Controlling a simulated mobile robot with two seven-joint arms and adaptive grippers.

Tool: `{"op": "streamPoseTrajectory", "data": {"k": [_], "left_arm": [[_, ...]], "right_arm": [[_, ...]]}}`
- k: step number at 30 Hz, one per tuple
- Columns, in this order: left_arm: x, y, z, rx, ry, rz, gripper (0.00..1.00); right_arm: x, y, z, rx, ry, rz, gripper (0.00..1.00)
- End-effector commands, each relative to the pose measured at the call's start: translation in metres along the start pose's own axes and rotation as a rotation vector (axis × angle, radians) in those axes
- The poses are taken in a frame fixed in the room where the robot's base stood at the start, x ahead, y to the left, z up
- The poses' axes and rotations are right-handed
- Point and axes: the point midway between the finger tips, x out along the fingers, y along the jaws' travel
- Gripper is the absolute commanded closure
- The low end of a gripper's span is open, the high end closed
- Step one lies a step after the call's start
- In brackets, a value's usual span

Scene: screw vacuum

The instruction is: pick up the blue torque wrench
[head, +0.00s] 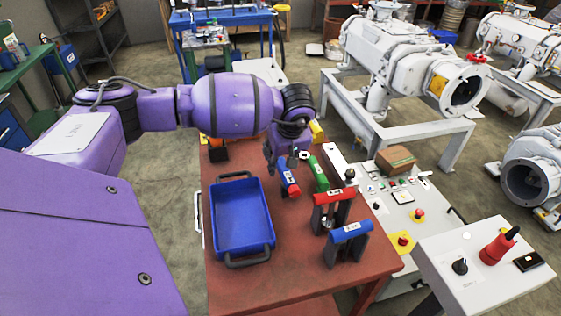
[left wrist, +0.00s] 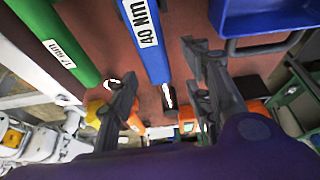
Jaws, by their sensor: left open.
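The blue torque wrench (head: 283,171) lies on the red-brown table, its red end towards the front. In the left wrist view its blue handle (left wrist: 146,38), marked 40 Nm, runs between the fingers and its thin metal end lies between them. My left gripper (head: 284,155) is open over the far part of the wrench, pointing down; no grip on it shows. The left gripper's spread fingers also show in the left wrist view (left wrist: 164,80). How far the fingers are above the table is hard to tell. My right gripper is not in view.
A green torque wrench (head: 318,174) lies close to the right of the blue one. A blue tray (head: 217,184) is at the left. The table's front (head: 270,290) is clear.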

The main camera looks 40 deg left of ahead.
Motion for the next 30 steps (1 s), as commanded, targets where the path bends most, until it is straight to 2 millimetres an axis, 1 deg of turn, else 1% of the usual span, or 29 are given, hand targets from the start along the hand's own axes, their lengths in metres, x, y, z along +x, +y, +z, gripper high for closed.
{"op": "streamPoseTrajectory", "data": {"k": [3,6,9,15,25,26,30], "left_arm": [[0.018,-0.001,-0.002,-0.004,0.0,0.0,0.55],[0.03,0.0,-0.001,-0.002,-0.001,0.001,0.55],[0.035,0.0,-0.001,-0.001,0.001,0.002,0.55],[0.036,0.0,-0.001,-0.001,0.001,0.002,0.55],[0.035,0.0,-0.001,-0.001,0.0,0.002,0.98],[0.035,0.0,-0.001,-0.001,0.0,0.002,1.0],[0.035,0.0,-0.001,-0.001,0.0,0.002,1.0]], "right_arm": [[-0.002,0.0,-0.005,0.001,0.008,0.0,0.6],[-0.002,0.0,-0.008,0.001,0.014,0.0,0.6],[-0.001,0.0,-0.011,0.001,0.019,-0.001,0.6],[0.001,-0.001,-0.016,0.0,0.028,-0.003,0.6],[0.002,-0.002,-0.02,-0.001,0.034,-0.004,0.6],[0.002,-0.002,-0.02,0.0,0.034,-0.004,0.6],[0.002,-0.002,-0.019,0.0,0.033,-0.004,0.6]]}}
